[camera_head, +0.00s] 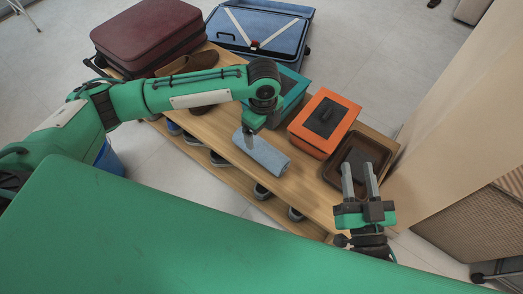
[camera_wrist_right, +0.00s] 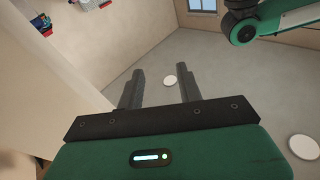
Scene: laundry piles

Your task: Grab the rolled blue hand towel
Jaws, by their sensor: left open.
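The rolled blue hand towel (camera_head: 264,155) lies on the wooden bench top near its front edge, in the middle of the head view. My left gripper (camera_head: 249,142) reaches down at the towel's left end, with its fingers over or beside it. It is open; I cannot tell whether the fingers touch the towel. My right gripper (camera_head: 359,172) is open and empty at the bench's right end, in front of the brown tray. Its two spread fingers also show in the right wrist view (camera_wrist_right: 161,88), with nothing between them.
An orange box (camera_head: 324,121) with a dark lid panel and a brown tray (camera_head: 389,152) stand right of the towel. A teal box (camera_head: 290,90) is behind it. Brown shoes (camera_head: 203,108), a maroon suitcase (camera_head: 150,32) and an open blue suitcase (camera_head: 262,32) lie further back. Shoes sit below the bench top.

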